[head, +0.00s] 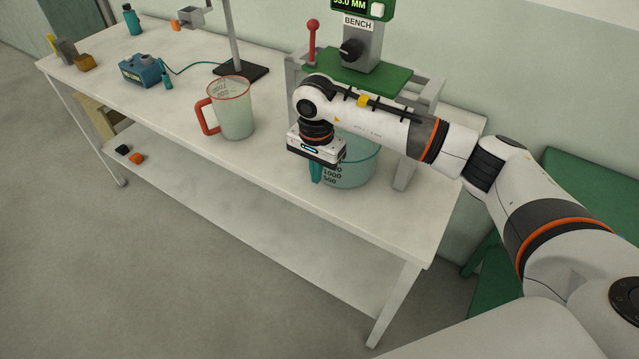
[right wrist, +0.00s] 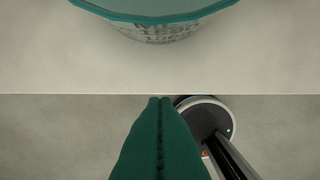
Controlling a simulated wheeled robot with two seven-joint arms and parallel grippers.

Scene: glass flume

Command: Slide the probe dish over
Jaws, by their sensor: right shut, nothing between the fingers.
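A clear bowl with a teal rim and dark volume marks (head: 352,172) stands on the bench near its right end; no label tells whether it is the probe dish. Its near side also shows at the top of the right wrist view (right wrist: 160,28). My right gripper (head: 316,181) points down at the bowl's left, near side, partly in front of it in the head view. Its green fingers (right wrist: 160,99) are shut and empty. In the right wrist view their tips appear at the bench's front edge, with a gap to the bowl. My left gripper is not in view.
A red-handled measuring jug (head: 233,108) stands left of the bowl on the white bench (head: 190,145). A green-topped stand with a display (head: 358,78) rises behind the bowl. A blue cabled box (head: 139,70) sits farther left. The front strip of bench is clear.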

